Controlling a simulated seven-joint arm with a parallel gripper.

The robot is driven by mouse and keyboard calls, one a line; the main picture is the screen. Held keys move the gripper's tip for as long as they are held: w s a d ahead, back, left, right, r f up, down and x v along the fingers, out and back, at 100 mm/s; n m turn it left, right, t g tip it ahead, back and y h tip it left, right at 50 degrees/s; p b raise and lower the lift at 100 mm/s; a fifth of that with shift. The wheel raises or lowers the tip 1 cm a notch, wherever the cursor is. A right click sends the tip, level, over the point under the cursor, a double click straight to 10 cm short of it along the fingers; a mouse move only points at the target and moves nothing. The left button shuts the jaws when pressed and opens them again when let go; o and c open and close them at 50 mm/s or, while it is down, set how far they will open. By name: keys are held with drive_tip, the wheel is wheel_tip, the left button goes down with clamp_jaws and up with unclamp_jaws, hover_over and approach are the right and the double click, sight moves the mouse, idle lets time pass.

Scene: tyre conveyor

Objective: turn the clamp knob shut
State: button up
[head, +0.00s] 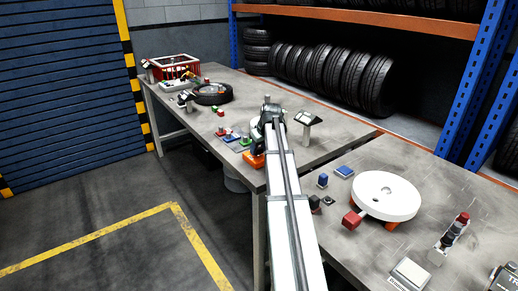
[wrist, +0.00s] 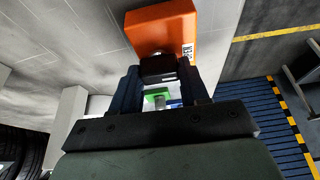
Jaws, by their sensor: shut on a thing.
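An orange clamp block (wrist: 165,27) with a small printed label fills the top of the wrist view. In the head view the orange clamp block (head: 253,160) sits at the front edge of the far table, partly covered by my arm. A dark knob (wrist: 158,66) stands out from the block on a short shaft. My gripper (wrist: 158,78) is shut on this knob, with one dark finger on each side of it. In the head view my arm hides the knob and the fingertips. The knob's turn angle cannot be read.
A green block (head: 245,141) and other small coloured parts lie beside the clamp. A small display stand (head: 308,118) is right of my arm. A white turntable (head: 386,195) is on the near table. A tyre (head: 212,94) and red crate (head: 174,67) stand farther back.

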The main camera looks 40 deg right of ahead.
drive_tip(key=m+h, duration=0.1)
drive_tip(key=m, duration=0.2)
drive_tip(key=shift+a, duration=0.15)
drive_tip(key=m, duration=0.2)
drive_tip(key=m+g+h, duration=0.1)
drive_tip(key=m, duration=0.1)
drive_tip(key=shift+w+h, duration=0.1)
drive_tip(key=shift+h, duration=0.2)
drive_tip(key=m+g, duration=0.1)
drive_tip(key=m, duration=0.2)
drive_tip(key=m+g+h, duration=0.1)
drive_tip(key=m, duration=0.2)
drive_tip(key=shift+w+a, duration=0.1)
drive_tip(key=shift+a, duration=0.05)
drive_tip(key=shift+m, duration=0.3)
drive_tip(key=o, duration=1.1)
drive_tip(key=shift+c, duration=0.2)
drive_tip(key=v, duration=1.3)
drive_tip(key=shift+a+r, duration=0.3)
drive_tip(key=shift+a, duration=0.1)
